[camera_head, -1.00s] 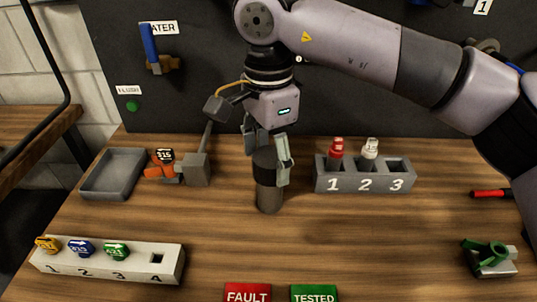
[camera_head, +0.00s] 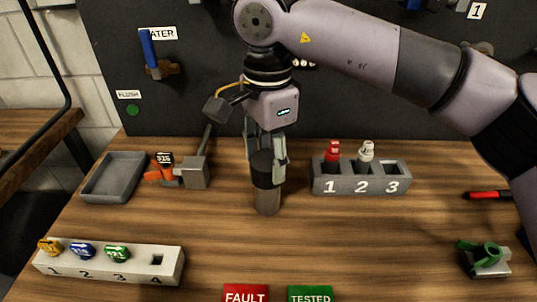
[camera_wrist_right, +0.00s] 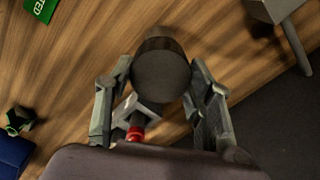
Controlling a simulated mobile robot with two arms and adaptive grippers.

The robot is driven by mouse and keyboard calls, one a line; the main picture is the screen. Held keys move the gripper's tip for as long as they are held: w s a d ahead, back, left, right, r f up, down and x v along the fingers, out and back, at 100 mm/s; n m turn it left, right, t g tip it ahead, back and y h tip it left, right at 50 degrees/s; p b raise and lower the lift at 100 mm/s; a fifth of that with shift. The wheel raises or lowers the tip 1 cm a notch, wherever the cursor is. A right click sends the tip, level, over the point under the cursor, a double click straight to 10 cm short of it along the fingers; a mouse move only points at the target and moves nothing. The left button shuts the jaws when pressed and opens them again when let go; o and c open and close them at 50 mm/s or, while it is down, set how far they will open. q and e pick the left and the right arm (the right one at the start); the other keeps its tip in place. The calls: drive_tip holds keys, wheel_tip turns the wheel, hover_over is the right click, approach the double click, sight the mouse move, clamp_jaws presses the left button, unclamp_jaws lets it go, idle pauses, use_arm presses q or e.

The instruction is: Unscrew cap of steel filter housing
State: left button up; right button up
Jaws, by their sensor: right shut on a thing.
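The steel filter housing (camera_head: 267,202) stands upright on the wooden table, a grey-brown cylinder with a black cap (camera_head: 264,168) on top. My right gripper (camera_head: 267,165) points straight down over it with its fingers on either side of the cap. In the right wrist view, the round dark top of the cap (camera_wrist_right: 161,75) lies between the two fingers of the right gripper (camera_wrist_right: 163,92). The right gripper is shut on the cap. I cannot tell whether the cap is still threaded on the housing. My left gripper is not in view.
A grey holder (camera_head: 361,184) with red and white bottles stands right of the housing. A grey tray (camera_head: 112,178), an orange-handled valve (camera_head: 162,172) and a grey block (camera_head: 194,174) are left. A white rack (camera_head: 108,263) with tagged pieces is front left; a green part (camera_head: 485,255) is front right.

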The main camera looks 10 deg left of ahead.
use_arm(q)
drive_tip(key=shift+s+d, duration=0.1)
use_arm(e)
drive_tip(key=c, duration=0.4)
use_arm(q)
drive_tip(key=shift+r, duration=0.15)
use_arm(e)
drive_tip(key=shift+n, duration=0.3)
drive_tip(key=shift+c, duration=0.2)
use_arm(q)
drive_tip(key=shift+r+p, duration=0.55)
drive_tip(key=shift+p, duration=0.15)
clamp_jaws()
use_arm(e)
drive_tip(key=shift+r+n, duration=0.1)
drive_tip(key=shift+n, duration=1)
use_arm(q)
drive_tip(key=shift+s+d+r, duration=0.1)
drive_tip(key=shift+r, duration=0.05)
use_arm(e)
drive_tip(key=shift+n, duration=0.9)
